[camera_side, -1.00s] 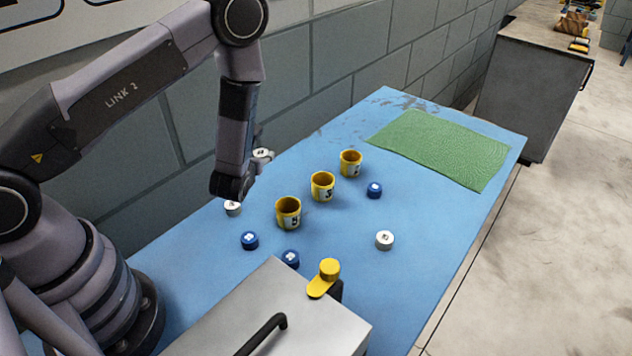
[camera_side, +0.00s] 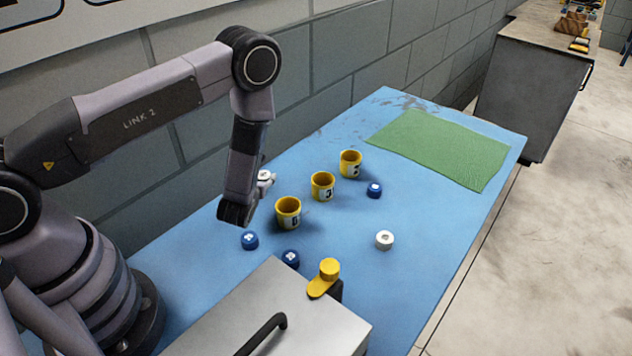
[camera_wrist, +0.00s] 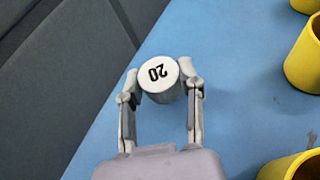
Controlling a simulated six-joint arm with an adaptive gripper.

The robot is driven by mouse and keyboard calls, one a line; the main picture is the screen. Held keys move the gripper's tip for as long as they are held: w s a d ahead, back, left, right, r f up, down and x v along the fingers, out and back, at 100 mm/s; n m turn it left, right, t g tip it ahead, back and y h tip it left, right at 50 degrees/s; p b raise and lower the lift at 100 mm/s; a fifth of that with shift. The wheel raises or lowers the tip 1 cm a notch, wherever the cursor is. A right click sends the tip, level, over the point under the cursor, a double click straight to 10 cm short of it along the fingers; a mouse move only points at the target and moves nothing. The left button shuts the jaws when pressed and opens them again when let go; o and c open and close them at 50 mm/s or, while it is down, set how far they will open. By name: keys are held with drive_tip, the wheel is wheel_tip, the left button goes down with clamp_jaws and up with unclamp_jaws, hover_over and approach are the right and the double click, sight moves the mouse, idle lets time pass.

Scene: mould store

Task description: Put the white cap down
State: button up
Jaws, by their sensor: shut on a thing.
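In the wrist view my gripper (camera_wrist: 163,82) is shut on the white cap (camera_wrist: 157,74). I cannot tell whether the cap touches the mat. In the side view my arm's end is low over the mat, left of the nearest yellow cup, and the fingers and held cap are largely hidden behind it.
Three yellow numbered cups (camera_side: 288,213), (camera_side: 322,186), (camera_side: 350,164) stand in a row on the blue mat (camera_side: 440,215). Blue caps (camera_side: 250,240), (camera_side: 290,259), (camera_side: 374,190) and another white cap (camera_side: 384,240) lie around them. A green cloth (camera_side: 440,148) lies at the far end. A metal box (camera_side: 235,315) is in front.

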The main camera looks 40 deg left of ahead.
drive_tip(key=shift+f, duration=0.2)
drive_tip(key=o, duration=0.8)
drive_tip(key=shift+r, duration=0.1)
